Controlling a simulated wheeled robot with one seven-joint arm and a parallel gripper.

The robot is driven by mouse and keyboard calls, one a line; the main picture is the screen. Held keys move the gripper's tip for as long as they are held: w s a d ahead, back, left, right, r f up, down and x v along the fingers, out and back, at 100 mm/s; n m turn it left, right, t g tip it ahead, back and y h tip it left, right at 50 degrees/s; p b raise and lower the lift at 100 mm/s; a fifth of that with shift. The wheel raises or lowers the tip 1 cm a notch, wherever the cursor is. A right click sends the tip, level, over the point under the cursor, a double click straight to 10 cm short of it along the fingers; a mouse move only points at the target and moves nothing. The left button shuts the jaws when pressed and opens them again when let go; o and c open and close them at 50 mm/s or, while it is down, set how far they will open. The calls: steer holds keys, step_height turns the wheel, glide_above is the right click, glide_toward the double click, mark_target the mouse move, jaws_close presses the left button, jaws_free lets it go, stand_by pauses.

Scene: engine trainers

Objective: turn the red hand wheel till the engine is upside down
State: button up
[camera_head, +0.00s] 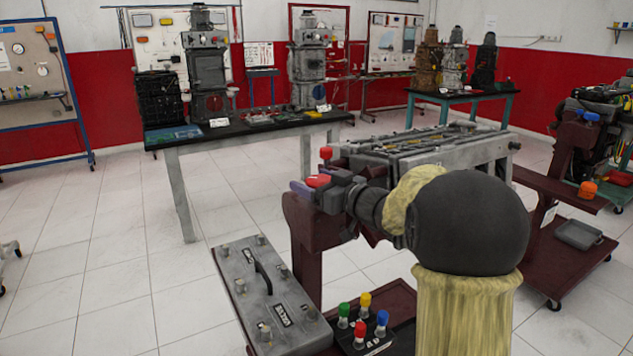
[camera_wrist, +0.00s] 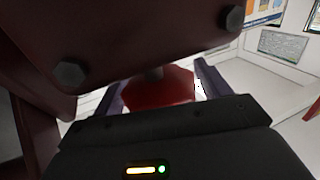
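The red hand wheel (camera_head: 318,181) is on the near end of the dark red engine stand, partly covered by my gripper (camera_head: 322,188). In the wrist view the wheel (camera_wrist: 160,90) lies between the two purple fingers of my gripper (camera_wrist: 160,92), below a dark red plate with bolts. The fingers are spread, one on each side of the wheel. A thin light gap shows at the right finger; contact on the left is unclear. The grey engine (camera_head: 430,146) lies on the stand behind my arm, its long ribbed face up. My arm hides part of it.
A table with engines (camera_head: 250,133) stands behind. Another red stand (camera_head: 570,150) is at right.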

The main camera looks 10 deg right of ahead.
steer(key=shift+d, duration=0.1)
steer(key=c, duration=0.8)
steer(key=shift+o, duration=0.2)
steer(key=b, duration=0.5)
steer(key=shift+w+f+h, duration=0.15)
steer(key=shift+f+h, duration=0.25)
steer(key=b, duration=0.3)
steer(key=shift+f+m, duration=0.1)
steer(key=shift+m, duration=0.3)
steer(key=h+b, duration=0.1)
steer(key=b, duration=0.1)
steer(key=shift+t+b, duration=0.3)
steer(key=shift+t, duration=0.1)
steer(key=m+t+h+b, duration=0.1)
steer(key=h+b, duration=0.1)
steer(key=b, duration=0.2)
steer(key=shift+m+b, duration=0.4)
steer(key=m+h+b, duration=0.1)
steer(key=b, duration=0.1)
steer(key=m+h+b, duration=0.1)
steer(key=b, duration=0.2)
steer(key=shift+d+t+h, duration=0.2)
steer(key=shift+t+h, duration=0.2)
